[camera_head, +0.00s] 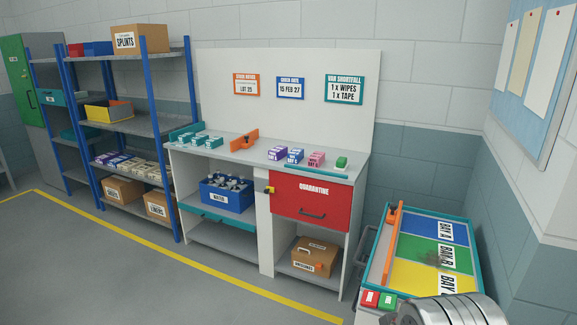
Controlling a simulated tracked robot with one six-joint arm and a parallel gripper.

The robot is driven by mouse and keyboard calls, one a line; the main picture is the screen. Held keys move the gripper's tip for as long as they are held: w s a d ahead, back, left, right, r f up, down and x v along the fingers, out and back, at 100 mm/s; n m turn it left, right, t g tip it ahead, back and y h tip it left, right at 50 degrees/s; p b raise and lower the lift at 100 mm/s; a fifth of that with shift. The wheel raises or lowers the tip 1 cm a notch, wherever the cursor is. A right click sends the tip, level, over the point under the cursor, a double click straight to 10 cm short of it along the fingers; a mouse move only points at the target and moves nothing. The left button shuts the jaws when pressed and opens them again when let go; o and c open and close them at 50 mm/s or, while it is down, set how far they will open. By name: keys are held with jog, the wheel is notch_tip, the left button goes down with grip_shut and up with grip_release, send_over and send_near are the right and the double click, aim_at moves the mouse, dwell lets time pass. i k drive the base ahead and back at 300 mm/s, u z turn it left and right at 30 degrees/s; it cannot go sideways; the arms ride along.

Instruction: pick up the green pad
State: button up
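A small green pad (388,300) lies beside a red pad (370,298) at the near left corner of the teal-edged tray cart at the lower right. Both carry a small white mark. Another small green block (341,162) sits on the workbench top, right of a pink box; I cannot tell its kind. A metallic rounded part of my arm shows at the bottom right edge, right of the green pad. My gripper fingers cannot be seen.
The tray (476,262) has blue, green and yellow bays with an orange bar (391,245) along its left side. The workbench (225,150) stands behind, with a red quarantine drawer (310,200). Shelving (120,120) is at left. The floor in front is clear.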

aim_at(341, 165)
jog(key=u, duration=0.3)
jog(key=i, duration=0.9)
jog(key=u, duration=0.3)
jog(key=i, duration=1.9)
jog(key=z, duration=0.75)
jog(key=i, duration=0.9)
jog(key=z, duration=0.25)
